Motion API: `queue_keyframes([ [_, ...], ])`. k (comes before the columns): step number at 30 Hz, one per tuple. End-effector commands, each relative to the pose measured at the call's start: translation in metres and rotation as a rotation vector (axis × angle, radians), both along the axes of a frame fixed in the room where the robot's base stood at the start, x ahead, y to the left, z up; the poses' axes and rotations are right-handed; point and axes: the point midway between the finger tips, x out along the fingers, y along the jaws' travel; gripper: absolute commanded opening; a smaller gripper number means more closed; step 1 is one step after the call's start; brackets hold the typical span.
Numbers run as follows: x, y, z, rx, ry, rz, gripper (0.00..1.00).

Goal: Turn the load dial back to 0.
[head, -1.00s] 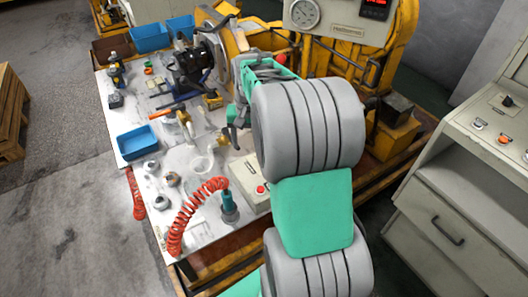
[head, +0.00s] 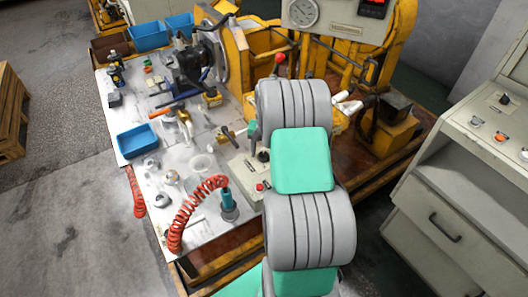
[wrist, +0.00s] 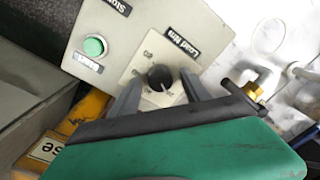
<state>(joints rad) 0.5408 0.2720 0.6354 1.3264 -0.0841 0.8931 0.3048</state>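The load dial (wrist: 159,77) is a round black knob on a pale square plate under a "Load Nm" label, in the middle of the wrist view. Its scale marks are too small to read surely, and so is its setting. My gripper (wrist: 160,84) is open, with one grey finger on each side of the dial in the picture. Gaps show between the knob and both fingers; I cannot tell their height above the plate. In the head view, the control box (head: 243,172) is partly behind my arm, which hides most of my gripper.
A green button (wrist: 94,46) sits left of the dial on the same box. A red button (head: 260,187) shows on the box in the head view. A teal tool (head: 228,204) with a coiled red hose (head: 182,215) stands close by. A grey console (head: 480,145) is at the right.

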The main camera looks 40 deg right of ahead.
Motion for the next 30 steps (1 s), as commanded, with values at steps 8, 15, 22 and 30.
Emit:
queue_keyframes([
  [8, 0.0001, 0.0002, 0.0003, 0.000, 0.000, 0.000, 0.32],
  [15, 0.0000, 0.0003, 0.0004, 0.000, 0.000, 0.001, 0.12],
  [22, 0.0001, 0.0003, 0.0004, 0.000, 0.000, 0.001, 0.00],
  [30, 0.0001, 0.0004, 0.0000, 0.000, 0.000, 0.022, 0.00],
])
